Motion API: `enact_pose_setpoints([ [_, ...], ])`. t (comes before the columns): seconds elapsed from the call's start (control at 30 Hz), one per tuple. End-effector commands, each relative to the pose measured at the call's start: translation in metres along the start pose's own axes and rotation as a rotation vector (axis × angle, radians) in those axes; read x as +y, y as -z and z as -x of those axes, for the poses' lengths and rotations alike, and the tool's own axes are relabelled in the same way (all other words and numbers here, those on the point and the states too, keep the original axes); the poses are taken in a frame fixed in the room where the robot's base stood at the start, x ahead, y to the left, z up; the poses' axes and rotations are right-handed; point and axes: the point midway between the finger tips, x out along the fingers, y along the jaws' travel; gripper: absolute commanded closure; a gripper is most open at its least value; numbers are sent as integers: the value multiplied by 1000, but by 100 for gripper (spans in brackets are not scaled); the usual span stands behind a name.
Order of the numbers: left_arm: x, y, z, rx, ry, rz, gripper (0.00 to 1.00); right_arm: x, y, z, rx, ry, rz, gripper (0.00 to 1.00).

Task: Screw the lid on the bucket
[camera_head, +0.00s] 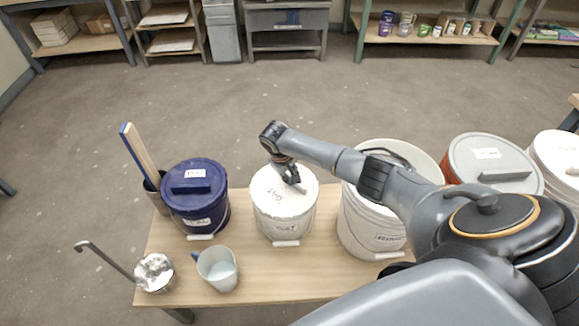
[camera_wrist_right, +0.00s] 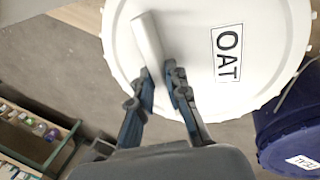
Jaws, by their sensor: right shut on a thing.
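A white lid (camera_head: 268,187) with an "OAT" label lies on top of the white bucket (camera_head: 284,226) in the middle of the table. The lid looks level; whether its threads are engaged cannot be told. In the right wrist view the lid (camera_wrist_right: 195,50) fills the upper middle, with a white bar handle (camera_wrist_right: 147,38) across it. My right gripper (camera_head: 291,177) reaches down onto the lid from above. In the right wrist view its fingers (camera_wrist_right: 162,78) are shut on the bar handle. My left gripper is not in view.
A lidded blue bucket (camera_head: 196,195) stands left of the white one, and an open white bucket (camera_head: 372,225) stands right. A jug (camera_head: 217,270) and a metal ladle (camera_head: 154,272) are at the front left. The wooden table (camera_head: 275,270) is bare at front centre.

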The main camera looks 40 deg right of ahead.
Motion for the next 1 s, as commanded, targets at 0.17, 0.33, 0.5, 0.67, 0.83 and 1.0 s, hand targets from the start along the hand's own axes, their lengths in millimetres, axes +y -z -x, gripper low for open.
enact_pose_setpoints([
  [0.17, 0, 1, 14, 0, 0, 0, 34, -2, -6, 1, -46, 0, -149, 100],
  [0.33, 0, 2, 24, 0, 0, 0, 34, -3, -12, 1, -96, 0, -336, 100],
  [0.5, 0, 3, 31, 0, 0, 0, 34, -7, -19, 0, -161, -3, -580, 83],
  [0.67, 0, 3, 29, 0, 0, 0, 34, -5, -18, -1, -153, -4, -565, 58],
  [0.83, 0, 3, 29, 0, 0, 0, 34, -5, -16, 0, -150, -3, -563, 58],
  [1.0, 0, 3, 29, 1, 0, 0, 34, -5, -16, 0, -149, -2, -562, 32],
])
